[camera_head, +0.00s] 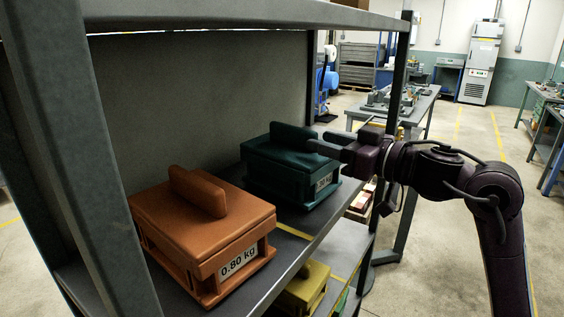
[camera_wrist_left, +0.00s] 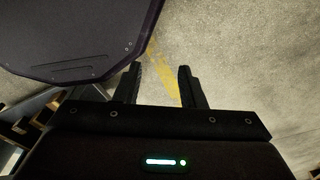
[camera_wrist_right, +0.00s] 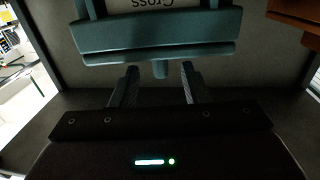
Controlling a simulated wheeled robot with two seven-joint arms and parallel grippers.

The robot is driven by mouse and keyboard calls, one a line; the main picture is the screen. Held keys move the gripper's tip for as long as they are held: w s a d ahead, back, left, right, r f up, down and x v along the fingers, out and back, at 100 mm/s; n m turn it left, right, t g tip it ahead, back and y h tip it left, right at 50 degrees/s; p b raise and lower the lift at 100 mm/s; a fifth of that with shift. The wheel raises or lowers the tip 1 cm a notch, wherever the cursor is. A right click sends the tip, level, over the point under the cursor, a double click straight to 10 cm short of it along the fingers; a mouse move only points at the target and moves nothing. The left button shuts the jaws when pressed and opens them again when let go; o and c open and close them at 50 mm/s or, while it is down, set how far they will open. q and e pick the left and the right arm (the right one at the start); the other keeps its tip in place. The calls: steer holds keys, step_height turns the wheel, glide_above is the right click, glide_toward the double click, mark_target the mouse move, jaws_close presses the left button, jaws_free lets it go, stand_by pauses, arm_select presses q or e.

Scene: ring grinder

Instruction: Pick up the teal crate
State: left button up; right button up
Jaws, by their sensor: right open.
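The teal crate (camera_head: 284,170) sits on the upper shelf at the far end, upright, with a raised handle bar on its lid and a white label on its front. It also shows in the right wrist view (camera_wrist_right: 160,38), just beyond the fingertips. My right gripper (camera_head: 325,146) reaches in from the right at the height of the handle; its fingers (camera_wrist_right: 157,85) are open with nothing between them. In the head view I cannot tell whether a finger touches the handle. My left gripper (camera_wrist_left: 158,80) is open and empty over the floor; it is not in the head view.
An orange crate (camera_head: 195,240) labelled 0.80 kg stands nearer on the same shelf (camera_head: 290,240). A yellow crate (camera_head: 304,290) is on the level below. A shelf post (camera_head: 398,75) rises behind my right gripper, and an upper board (camera_head: 240,14) spans above.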

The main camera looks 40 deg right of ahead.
mark_target(300, 128)
steer(key=shift+w+a+r, duration=0.1)
steer(key=shift+w, duration=0.6)
steer(key=shift+w+a+r+p, duration=0.1)
steer(key=shift+w+r+p, duration=0.05)
steer(key=shift+w+p, duration=0.2)
steer(key=w, duration=0.1)
steer(key=w+p, duration=0.1)
steer(key=w, duration=0.1)
steer(key=shift+w+a+r+p, duration=0.25)
steer(key=shift+w+a+p, duration=0.05)
steer(key=shift+a, duration=0.05)
steer(key=shift+w, duration=0.35)
steer(key=shift+w+f, duration=0.1)
steer(key=shift+w, duration=0.05)
arm_select(q)
steer(key=shift+s+r, duration=0.35)
steer(key=shift+r, duration=0.3)
steer(key=shift+s+r, duration=0.35)
steer(key=shift+r, duration=0.25)
arm_select(e)
jaws_close()
